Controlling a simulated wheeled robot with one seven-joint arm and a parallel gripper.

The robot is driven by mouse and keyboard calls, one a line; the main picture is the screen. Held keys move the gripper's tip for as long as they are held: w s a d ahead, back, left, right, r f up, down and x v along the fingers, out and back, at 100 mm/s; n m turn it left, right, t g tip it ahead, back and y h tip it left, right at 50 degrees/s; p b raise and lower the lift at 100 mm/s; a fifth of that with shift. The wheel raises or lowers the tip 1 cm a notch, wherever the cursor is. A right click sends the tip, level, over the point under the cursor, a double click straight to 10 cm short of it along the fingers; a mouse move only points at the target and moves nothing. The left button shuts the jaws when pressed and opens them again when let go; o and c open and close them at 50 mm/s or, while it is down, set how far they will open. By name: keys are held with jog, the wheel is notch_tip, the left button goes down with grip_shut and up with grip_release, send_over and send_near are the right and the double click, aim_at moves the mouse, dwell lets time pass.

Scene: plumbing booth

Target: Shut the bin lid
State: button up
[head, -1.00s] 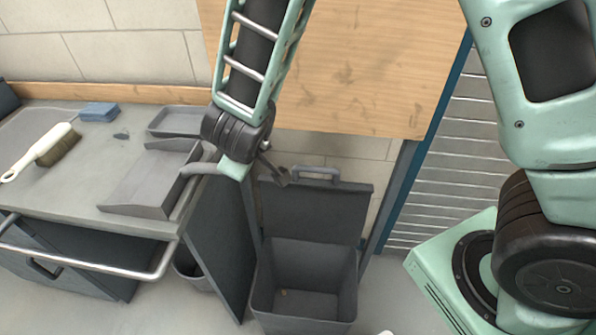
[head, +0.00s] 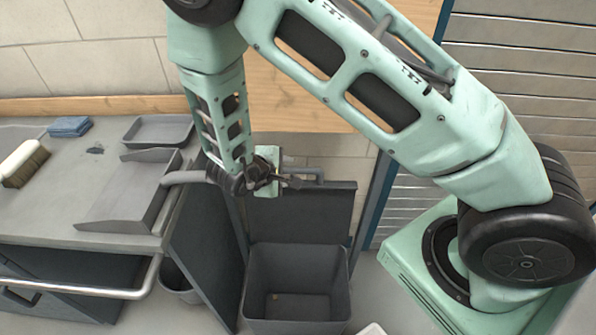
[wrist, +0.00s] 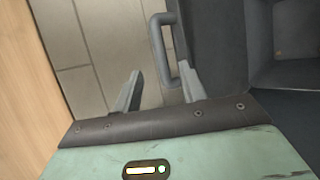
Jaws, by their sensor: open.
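The grey bin (head: 297,292) stands on the floor with its lid (head: 315,218) raised upright at the back. A bar handle (head: 305,174) sits on the lid's top edge. My gripper (head: 288,183) is at the lid's upper left, close to the handle. In the wrist view my gripper (wrist: 160,92) is open, its two fingers apart. The handle (wrist: 168,50) shows between and beyond the fingers, near the right one; I cannot tell whether they touch. The bin's inside holds a small brownish bit.
A grey workbench (head: 60,215) at the left bears a dustpan (head: 130,205), a tray (head: 158,131), a brush (head: 24,163) and a blue sponge (head: 70,126). A dark open door panel (head: 205,245) stands just left of the bin. A wooden panel (head: 290,105) is behind.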

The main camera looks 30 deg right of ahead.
aim_at(301, 171)
jog(key=x, duration=0.8)
grip_shut()
